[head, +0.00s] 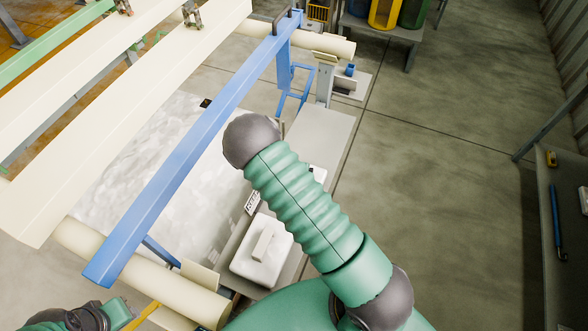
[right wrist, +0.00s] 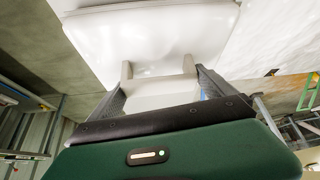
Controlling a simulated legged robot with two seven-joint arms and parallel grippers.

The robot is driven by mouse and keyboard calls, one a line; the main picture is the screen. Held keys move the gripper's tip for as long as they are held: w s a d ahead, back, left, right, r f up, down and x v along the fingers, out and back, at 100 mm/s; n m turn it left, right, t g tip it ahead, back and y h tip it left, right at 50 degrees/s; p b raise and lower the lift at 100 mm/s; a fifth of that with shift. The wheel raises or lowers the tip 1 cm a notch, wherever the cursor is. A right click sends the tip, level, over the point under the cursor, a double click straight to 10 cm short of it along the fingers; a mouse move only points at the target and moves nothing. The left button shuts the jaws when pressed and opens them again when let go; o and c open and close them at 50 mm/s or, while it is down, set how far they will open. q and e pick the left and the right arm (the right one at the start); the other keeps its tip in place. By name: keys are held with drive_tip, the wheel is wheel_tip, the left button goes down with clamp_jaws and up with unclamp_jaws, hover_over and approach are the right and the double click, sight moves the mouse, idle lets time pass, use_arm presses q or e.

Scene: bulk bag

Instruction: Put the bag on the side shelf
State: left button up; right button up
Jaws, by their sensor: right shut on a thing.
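In the right wrist view, my right gripper (right wrist: 160,92) is shut on the pale handle (right wrist: 158,90) of a smooth white bag-like thing (right wrist: 150,45); its dark fingers stand at either side. In the head view my own right arm hides this gripper, and only a small white patch (head: 319,173) shows beside the arm. Another white pack (head: 262,262) with a raised handle lies on the grey shelf (head: 322,128). My left arm shows at the bottom left, its hand partly cut off; its fingers cannot be made out.
A large pale bulk sack (head: 150,180) lies below a blue beam (head: 190,150) and cream rails. A grey bench (head: 385,30) with coloured bins stands at the back. A dark table (head: 562,230) is at the right. The concrete floor (head: 440,170) between is clear.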

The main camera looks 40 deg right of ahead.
drive_tip(key=shift+s, duration=0.45)
drive_tip(key=o, duration=1.6)
drive_tip(key=shift+f, duration=0.1)
drive_tip(key=shift+o, duration=0.7)
drive_tip(key=shift+w, duration=0.1)
